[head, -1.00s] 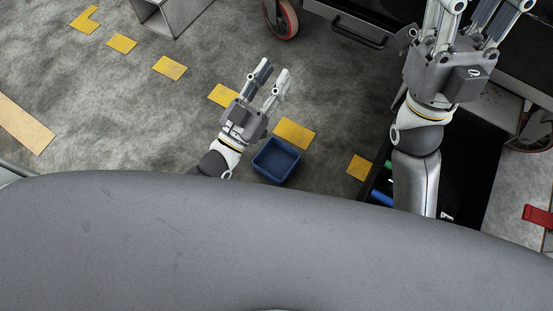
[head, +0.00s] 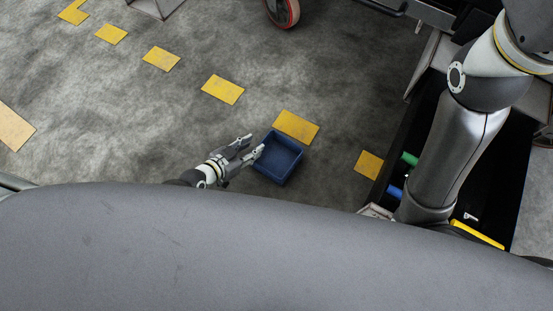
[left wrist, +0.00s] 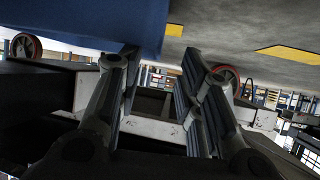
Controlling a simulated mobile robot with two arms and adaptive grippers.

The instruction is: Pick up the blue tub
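The blue tub (head: 282,158) stands on the grey floor and looks empty in the head view. My left gripper (head: 253,146) is at the tub's left side, with its fingers spread and pointing at it. One fingertip looks close to the tub's left edge; I cannot tell whether it touches. In the left wrist view the tub (left wrist: 75,20) fills the upper left, partly behind one finger. The gap between the open fingers (left wrist: 160,60) holds nothing. My right arm reaches out past the top right of the head view, so its gripper is hidden.
Yellow floor marks, one (head: 296,127) right behind the tub, cross the floor. A trolley wheel (head: 283,10) stands at the top. A dark open container with a green item (head: 409,159) and a blue item (head: 394,191) lies right of the tub. Floor to the left is clear.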

